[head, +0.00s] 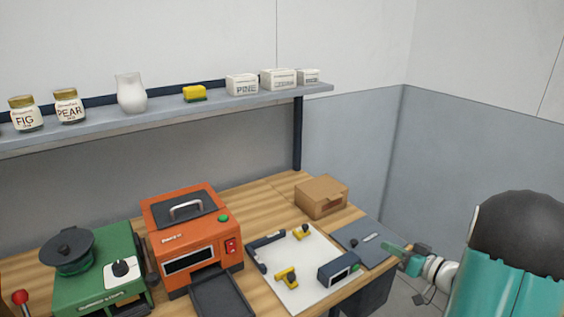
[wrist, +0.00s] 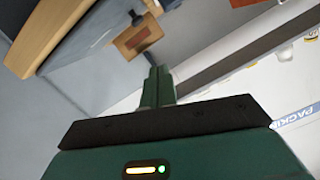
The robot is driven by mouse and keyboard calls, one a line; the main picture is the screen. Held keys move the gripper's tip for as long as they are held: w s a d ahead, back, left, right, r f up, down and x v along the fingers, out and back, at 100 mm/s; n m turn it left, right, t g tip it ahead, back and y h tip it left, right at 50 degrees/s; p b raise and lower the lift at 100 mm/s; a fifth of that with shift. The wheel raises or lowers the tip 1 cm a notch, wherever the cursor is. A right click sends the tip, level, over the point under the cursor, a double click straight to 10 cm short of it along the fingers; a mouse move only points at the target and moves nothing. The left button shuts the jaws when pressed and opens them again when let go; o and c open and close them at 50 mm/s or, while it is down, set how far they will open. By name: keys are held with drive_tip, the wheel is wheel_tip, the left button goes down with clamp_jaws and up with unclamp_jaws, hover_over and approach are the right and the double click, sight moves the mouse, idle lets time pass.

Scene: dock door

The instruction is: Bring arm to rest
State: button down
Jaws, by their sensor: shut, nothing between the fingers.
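My gripper (head: 388,247) is at the right in the head view, at the end of my teal and white arm. Its green fingers point left and show just over or beside the right end of the wooden bench (head: 262,205), near a grey plate (head: 358,236). I cannot tell its height above the bench. In the wrist view, the green fingers (wrist: 157,82) are together with nothing between them.
On the bench are a green stove (head: 95,285) with a dark pot, an orange oven (head: 190,232), a white board (head: 300,285) with yellow and dark parts, and a cardboard box (head: 321,197). A shelf (head: 160,106) holds jars and boxes.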

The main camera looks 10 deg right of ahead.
drive_tip(key=s+a+r+n+g+y, duration=0.1)
drive_tip(key=s+a+r+g, duration=0.15)
drive_tip(key=a, duration=0.55)
drive_tip(key=s+a+r+g+y, duration=0.1)
drive_tip(key=s+a+r+g, duration=0.1)
drive_tip(key=a+g, duration=0.35)
drive_tip(key=s+a+r+n+g, duration=0.1)
drive_tip(key=s+a+r, duration=0.1)
drive_tip(key=a, duration=0.7)
drive_tip(key=s+a+r+m+h, duration=0.1)
drive_tip(key=s+a+r+h, duration=0.1)
drive_tip(key=s+h, duration=0.2)
drive_tip(key=s+a+r+m+h, duration=0.1)
drive_tip(key=s+a+r+h, duration=0.2)
drive_tip(key=s, duration=0.6)
drive_tip(key=shift+s+r+h, duration=0.15)
drive_tip(key=shift+r+h, duration=0.05)
drive_tip(key=shift+h, duration=0.5)
